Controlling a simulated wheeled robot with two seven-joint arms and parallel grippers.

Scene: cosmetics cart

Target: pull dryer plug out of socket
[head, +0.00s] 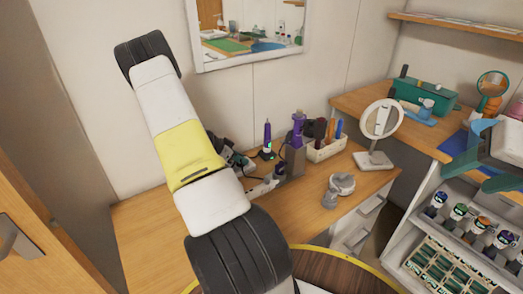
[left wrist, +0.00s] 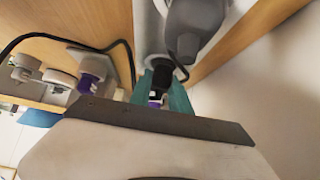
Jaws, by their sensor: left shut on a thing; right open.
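My left gripper (left wrist: 165,92) has teal fingers shut on a small black and purple piece, the plug (left wrist: 162,79), in the left wrist view. A grey strip or block lies around the plug; whether the plug's prongs are in the socket cannot be told. In the head view my left arm crosses the picture, and the left gripper (head: 238,160) is partly hidden behind it, low over the wooden counter. My right gripper (head: 478,160) is open and empty at the right edge, its teal fingers apart above a cart shelf.
On the counter (head: 150,225) stand a purple wand (head: 267,138), a grey holder with a purple tool (head: 298,130), a white bin (head: 326,150), a round mirror (head: 381,120) and a grey object (head: 338,188). A black cable (left wrist: 60,37) curves across the left wrist view. Bottles line the right shelf.

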